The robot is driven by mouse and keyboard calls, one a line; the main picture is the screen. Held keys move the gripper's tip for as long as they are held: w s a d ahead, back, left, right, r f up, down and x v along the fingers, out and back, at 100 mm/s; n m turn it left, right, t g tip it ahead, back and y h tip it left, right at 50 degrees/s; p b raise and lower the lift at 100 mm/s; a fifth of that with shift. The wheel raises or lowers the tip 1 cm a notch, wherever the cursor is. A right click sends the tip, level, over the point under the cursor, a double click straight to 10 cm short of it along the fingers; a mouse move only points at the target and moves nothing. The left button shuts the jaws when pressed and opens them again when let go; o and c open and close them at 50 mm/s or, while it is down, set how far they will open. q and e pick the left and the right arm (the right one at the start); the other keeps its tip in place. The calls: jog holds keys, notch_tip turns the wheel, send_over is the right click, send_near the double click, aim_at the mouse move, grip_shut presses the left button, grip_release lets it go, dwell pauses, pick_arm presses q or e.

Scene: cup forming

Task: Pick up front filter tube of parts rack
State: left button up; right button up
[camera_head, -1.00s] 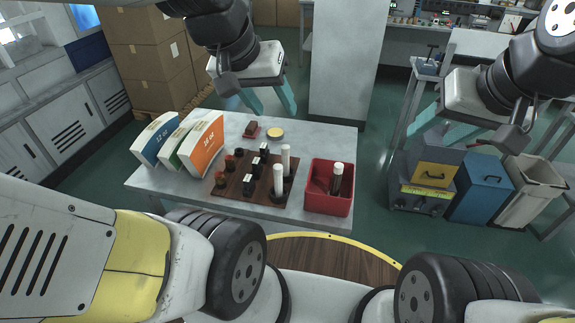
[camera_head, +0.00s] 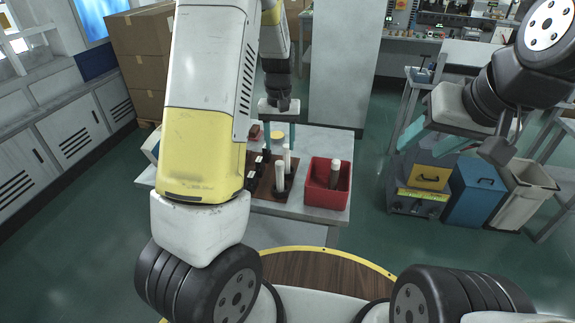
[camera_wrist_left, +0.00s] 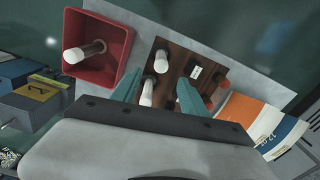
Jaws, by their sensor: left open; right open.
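The brown parts rack (camera_head: 264,190) on the grey table holds two upright white filter tubes. The front filter tube (camera_head: 280,176) is nearer my base; the rear filter tube (camera_head: 287,158) stands just behind it. In the left wrist view the front tube (camera_wrist_left: 161,59) is the upper one, and the rear tube (camera_wrist_left: 147,92) appears between the fingers. My left gripper (camera_head: 280,146) is open and empty, above the far side of the rack; its teal fingers also show in the left wrist view (camera_wrist_left: 158,88). My right gripper (camera_head: 430,142) is open and empty, off to the right of the table.
A red bin (camera_head: 319,198) with a white-topped tube (camera_head: 335,172) stands right of the rack. Dark parts and a labelled block (camera_wrist_left: 195,72) sit on the rack. My left arm hides much of the table's left side.

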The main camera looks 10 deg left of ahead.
aim_at(280, 162)
pick_arm(q)
notch_tip(280, 162, down, 7)
jog(key=shift+a+f, duration=0.1)
jog(key=shift+f, duration=0.1)
jog(key=shift+c, duration=0.2)
grip_shut()
